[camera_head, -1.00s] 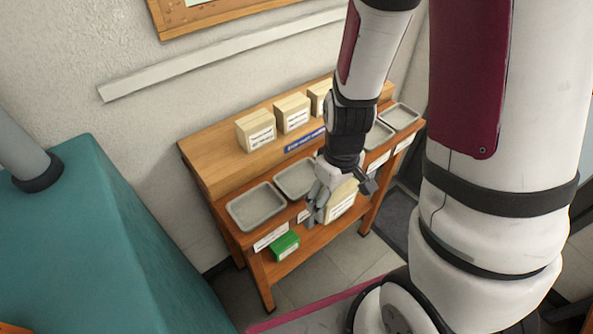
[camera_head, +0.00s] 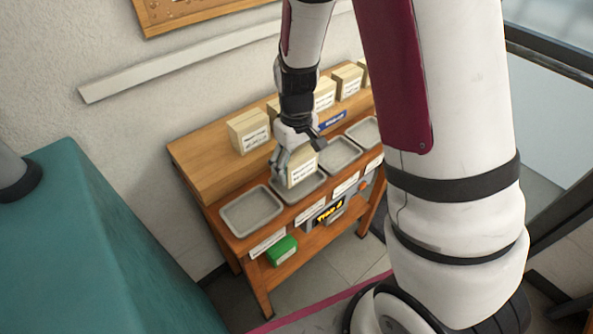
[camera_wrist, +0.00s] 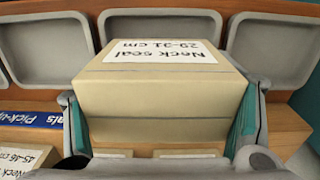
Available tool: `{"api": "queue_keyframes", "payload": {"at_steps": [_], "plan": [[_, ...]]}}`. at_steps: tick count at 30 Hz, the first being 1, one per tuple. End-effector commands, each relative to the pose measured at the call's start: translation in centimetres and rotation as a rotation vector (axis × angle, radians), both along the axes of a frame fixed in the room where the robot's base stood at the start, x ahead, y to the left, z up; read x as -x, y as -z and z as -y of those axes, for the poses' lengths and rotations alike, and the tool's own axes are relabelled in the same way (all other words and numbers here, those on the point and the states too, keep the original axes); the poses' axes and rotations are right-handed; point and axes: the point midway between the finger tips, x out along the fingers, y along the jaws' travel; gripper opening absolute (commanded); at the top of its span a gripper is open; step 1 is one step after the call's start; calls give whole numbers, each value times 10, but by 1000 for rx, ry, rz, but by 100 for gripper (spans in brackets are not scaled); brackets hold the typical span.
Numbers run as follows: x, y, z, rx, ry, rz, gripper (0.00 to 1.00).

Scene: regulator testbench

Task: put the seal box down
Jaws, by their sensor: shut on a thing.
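My gripper (camera_head: 297,157) is shut on a cream seal box (camera_head: 302,173) with a white label. In the wrist view the box (camera_wrist: 160,95) sits between the two fingers, and its label reads "Neck seal 29-31 cm". In the head view the held box is over the second grey tray from the left (camera_head: 313,189) and hides much of it. In the wrist view it covers part of the middle tray (camera_wrist: 160,25). I cannot tell whether the box touches the tray.
A grey tray (camera_head: 250,211) to the left is empty, as is one (camera_head: 339,153) to the right. More cream boxes, such as one (camera_head: 249,131), stand on the raised back shelf. A green box (camera_head: 282,250) is on the lower shelf. A teal block (camera_head: 80,240) fills the left.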

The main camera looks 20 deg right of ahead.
Motion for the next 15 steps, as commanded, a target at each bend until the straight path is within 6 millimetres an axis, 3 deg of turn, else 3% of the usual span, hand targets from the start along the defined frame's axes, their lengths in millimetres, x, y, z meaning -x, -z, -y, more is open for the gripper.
{"api": "queue_keyframes", "payload": {"at_steps": [7, 15], "plan": [[1, 30, 1, 0, 2, -3, 41], [1, 33, 0, 0, 0, 0, 41]]}}
